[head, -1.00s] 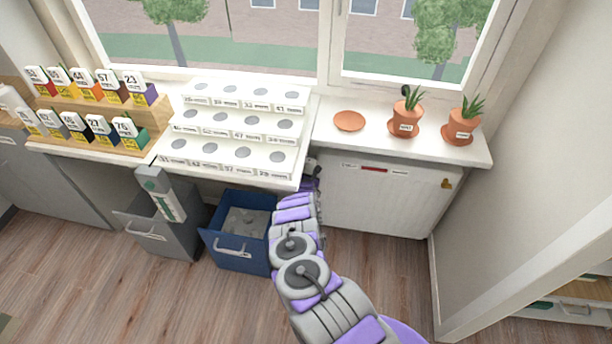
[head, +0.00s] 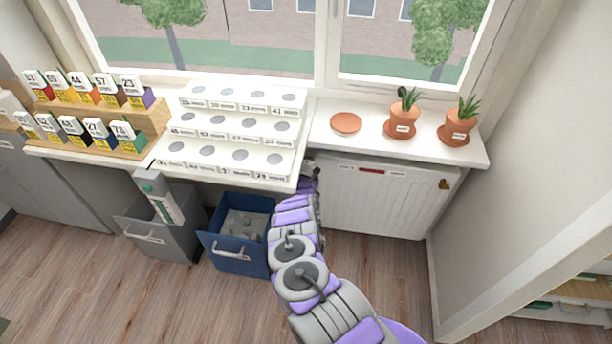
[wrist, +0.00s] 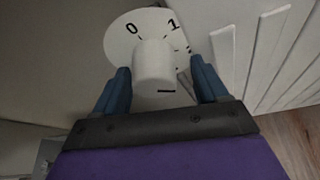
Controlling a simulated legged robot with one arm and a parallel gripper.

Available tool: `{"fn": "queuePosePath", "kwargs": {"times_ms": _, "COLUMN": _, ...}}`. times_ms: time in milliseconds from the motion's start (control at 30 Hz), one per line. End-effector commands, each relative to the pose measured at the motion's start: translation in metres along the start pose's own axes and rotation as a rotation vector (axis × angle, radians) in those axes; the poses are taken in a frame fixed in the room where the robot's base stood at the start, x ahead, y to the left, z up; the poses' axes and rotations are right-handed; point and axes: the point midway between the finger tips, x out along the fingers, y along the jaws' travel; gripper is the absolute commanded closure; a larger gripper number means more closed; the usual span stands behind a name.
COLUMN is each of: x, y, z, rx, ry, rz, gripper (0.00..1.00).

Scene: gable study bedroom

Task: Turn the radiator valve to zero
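In the wrist view the white valve knob (wrist: 153,66) stands in front of a round white dial (wrist: 122,35). The dial shows a black 0 and a 1, with further marks partly hidden. A short black line is on the knob's near end. My gripper (wrist: 162,82) has blue fingers on both sides of the knob, with a visible gap at the right; it looks open around it. In the head view my gripper (head: 309,174) is at the left end of the white radiator (head: 375,200), below the sill; the valve is hard to make out there.
A white stepped rack (head: 225,170) overhangs just left of my gripper. Potted plants (head: 402,115) and an orange saucer (head: 346,123) stand on the sill. Floor is clear in front of the radiator.

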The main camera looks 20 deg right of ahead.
Motion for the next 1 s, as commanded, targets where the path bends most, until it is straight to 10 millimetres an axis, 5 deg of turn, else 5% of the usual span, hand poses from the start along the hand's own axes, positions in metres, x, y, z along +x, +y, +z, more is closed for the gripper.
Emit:
{"fn": "queuePosePath", "kwargs": {"times_ms": 467, "x": -0.004, "y": 0.004, "z": 0.003, "rx": -0.001, "ry": -0.004, "rz": 0.006, "gripper": 0.29}}
{"fn": "queuePosePath", "kwargs": {"times_ms": 1000, "x": -0.067, "y": 0.003, "z": 0.002, "rx": 0.001, "ry": 0.001, "rz": 0.002, "gripper": 0.29}}
